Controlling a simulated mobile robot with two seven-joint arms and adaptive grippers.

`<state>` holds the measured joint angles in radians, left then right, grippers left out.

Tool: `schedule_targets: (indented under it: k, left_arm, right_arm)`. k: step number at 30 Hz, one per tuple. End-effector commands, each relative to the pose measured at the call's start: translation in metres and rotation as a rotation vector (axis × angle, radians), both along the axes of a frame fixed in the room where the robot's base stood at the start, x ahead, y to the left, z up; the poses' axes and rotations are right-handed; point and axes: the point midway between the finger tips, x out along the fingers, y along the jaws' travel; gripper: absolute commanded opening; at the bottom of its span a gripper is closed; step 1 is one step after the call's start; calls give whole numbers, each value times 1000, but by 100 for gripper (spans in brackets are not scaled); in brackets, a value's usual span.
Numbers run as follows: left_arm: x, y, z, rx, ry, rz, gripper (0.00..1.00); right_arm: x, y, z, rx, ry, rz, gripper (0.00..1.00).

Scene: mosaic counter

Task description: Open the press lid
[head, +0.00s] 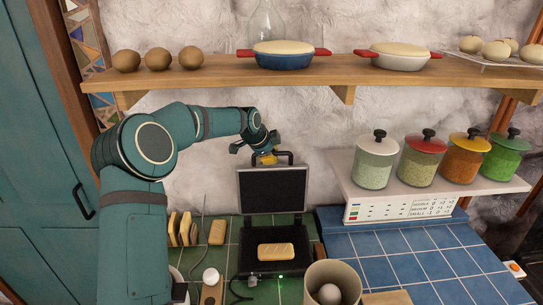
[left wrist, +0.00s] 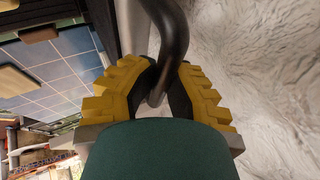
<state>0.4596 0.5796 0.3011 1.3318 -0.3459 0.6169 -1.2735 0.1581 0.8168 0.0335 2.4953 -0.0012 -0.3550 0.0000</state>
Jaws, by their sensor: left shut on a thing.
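The press stands on the green tiled counter, with its black lid (head: 272,190) raised roughly upright above the dark lower plate (head: 250,268). A slice of bread (head: 276,251) lies on the lower plate. The dark lid handle (head: 287,154) is at the lid's top edge. My left gripper (head: 268,158) is at that handle, reaching in from behind and above. In the left wrist view its yellow ridged fingers (left wrist: 160,85) are closed around the dark curved bar of the handle. My right gripper is not in view.
A wooden shelf (head: 215,77) with pans and round brown items runs above the arm. Jars with coloured lids (head: 422,160) stand on a raised white ledge to the right. A beige cup (head: 332,285) stands in front of the press. The blue tiled counter (head: 410,255) is mostly clear.

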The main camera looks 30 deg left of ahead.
Motion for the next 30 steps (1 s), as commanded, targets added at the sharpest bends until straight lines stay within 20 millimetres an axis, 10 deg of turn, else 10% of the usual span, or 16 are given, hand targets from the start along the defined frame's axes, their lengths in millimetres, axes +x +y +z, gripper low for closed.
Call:
schedule_targets:
  k: [20,21,23,30]
  left_arm:
    - [7,3,1,-25,35,-1,0]
    - [7,3,1,-25,34,0,26]
    - [7,3,1,-25,35,-1,46]
    - [7,3,-1,-25,37,0,46]
  right_arm:
    - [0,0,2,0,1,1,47]
    - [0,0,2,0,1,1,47]
    - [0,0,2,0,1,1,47]
    - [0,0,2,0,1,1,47]
